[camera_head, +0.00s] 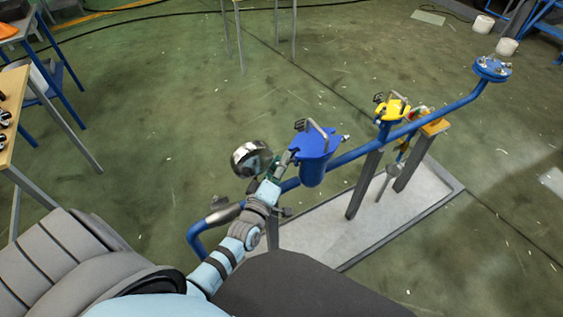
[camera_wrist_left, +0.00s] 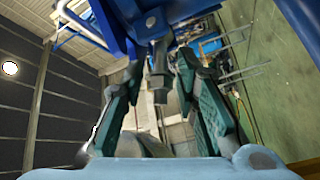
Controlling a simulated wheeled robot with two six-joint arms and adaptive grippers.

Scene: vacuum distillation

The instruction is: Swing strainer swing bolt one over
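The blue strainer (camera_head: 313,170) stands on the blue pipe, with a blue lid and a grey bar handle (camera_head: 318,130) on top. My left gripper (camera_head: 285,165) is at the strainer's left side, small and partly hidden in the head view. In the left wrist view, a grey swing bolt (camera_wrist_left: 158,72) with a nut hangs below a blue part of the strainer (camera_wrist_left: 160,22). The fingers of my left gripper (camera_wrist_left: 158,78) stand apart on either side of the bolt, with gaps visible. I cannot tell which numbered bolt it is. My right gripper is not in view.
A yellow-topped fitting (camera_head: 393,108) sits further along the blue pipe (camera_head: 440,112), which ends in a blue flange (camera_head: 492,68). A shiny round metal thing (camera_head: 251,158) is left of the strainer. Grey posts stand on a pale plinth (camera_head: 400,215). A wooden table (camera_head: 12,88) is at left.

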